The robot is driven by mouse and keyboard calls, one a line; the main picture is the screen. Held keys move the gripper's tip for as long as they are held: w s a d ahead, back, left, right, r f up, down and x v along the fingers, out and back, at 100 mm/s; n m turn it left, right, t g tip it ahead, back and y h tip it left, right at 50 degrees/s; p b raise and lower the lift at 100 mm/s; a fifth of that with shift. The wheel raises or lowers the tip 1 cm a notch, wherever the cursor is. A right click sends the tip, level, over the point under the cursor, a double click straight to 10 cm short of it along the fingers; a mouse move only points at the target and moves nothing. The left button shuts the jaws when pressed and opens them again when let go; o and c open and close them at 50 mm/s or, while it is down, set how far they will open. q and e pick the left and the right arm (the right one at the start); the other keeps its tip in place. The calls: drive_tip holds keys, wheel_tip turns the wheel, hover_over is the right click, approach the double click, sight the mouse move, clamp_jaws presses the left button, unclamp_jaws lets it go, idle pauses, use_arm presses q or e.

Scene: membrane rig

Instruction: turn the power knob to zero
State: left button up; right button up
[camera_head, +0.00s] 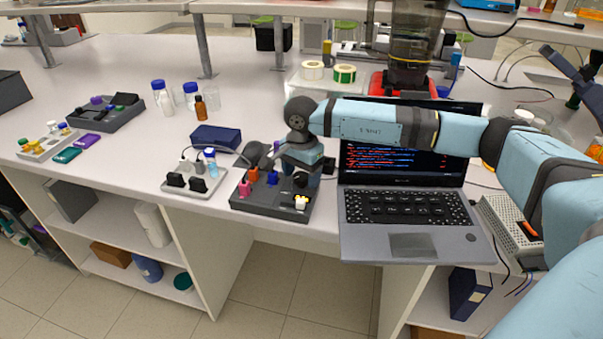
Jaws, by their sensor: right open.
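A dark box (262,208) sits near the front edge of the bench. My left gripper is out of view.
An open laptop (408,246) stands right of the box, under my right arm. A grey tray (196,188) with black pieces and a blue box (215,137) are on the left. Bottles (162,97) stand farther back. The bench's front edge is close.

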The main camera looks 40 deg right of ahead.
sight(302, 176)
wheel_tip(302, 176, up, 14)
idle(0.6)
drive_tip(key=shift+f, duration=0.15)
